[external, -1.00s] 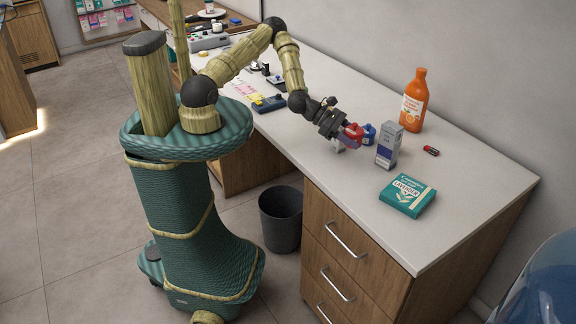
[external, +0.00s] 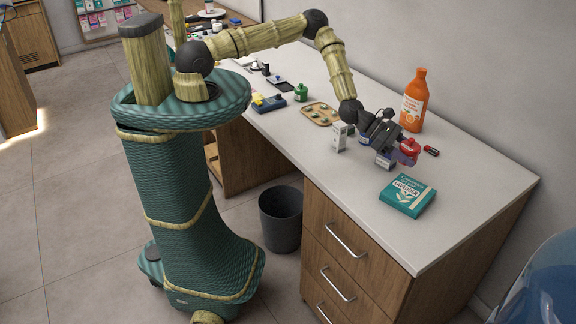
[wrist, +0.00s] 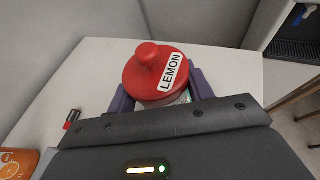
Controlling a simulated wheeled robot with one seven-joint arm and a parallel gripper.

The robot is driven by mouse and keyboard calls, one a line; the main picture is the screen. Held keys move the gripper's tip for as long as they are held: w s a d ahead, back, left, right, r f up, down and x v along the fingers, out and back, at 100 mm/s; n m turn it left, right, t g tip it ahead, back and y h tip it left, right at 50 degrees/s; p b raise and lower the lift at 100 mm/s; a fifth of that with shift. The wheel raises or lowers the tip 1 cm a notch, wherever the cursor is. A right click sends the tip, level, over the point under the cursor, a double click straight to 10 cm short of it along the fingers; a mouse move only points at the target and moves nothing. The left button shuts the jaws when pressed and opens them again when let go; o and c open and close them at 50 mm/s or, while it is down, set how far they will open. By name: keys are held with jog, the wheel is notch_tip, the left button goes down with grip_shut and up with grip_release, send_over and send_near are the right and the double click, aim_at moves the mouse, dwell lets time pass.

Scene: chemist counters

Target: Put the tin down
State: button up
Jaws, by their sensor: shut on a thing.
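The tin has a red knobbed lid labelled LEMON (wrist: 158,72) in the wrist view, with a paler body mostly hidden below it. In the external view its red lid (external: 409,146) shows at the right end of my gripper (external: 398,151). My gripper is shut on the tin, with the purple fingers (wrist: 203,84) on either side of it. The tin is over the right part of the white counter (external: 465,172); I cannot tell whether its base touches the top.
An orange bottle (external: 414,100) stands behind my gripper, a small red-and-black item (external: 431,151) to its right. A teal lavender box (external: 407,196) lies in front. A grey-white box (external: 384,160) is partly hidden below my gripper; a small white box (external: 339,136) stands left. The front-right counter is clear.

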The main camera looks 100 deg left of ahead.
jog(key=shift+f, duration=0.15)
jog(key=p, duration=0.2)
send_over(400, 187)
jog(key=shift+a+f, duration=0.1)
jog(key=shift+f, duration=2.65)
jog(key=shift+f, duration=0.1)
notch_tip(400, 187, down, 4)
jog(key=shift+w+r+p, duration=0.1)
jog(key=shift+p, duration=0.55)
jog(key=shift+f+b, duration=0.3)
jog(key=o, duration=1)
jog(key=shift+r, duration=0.15)
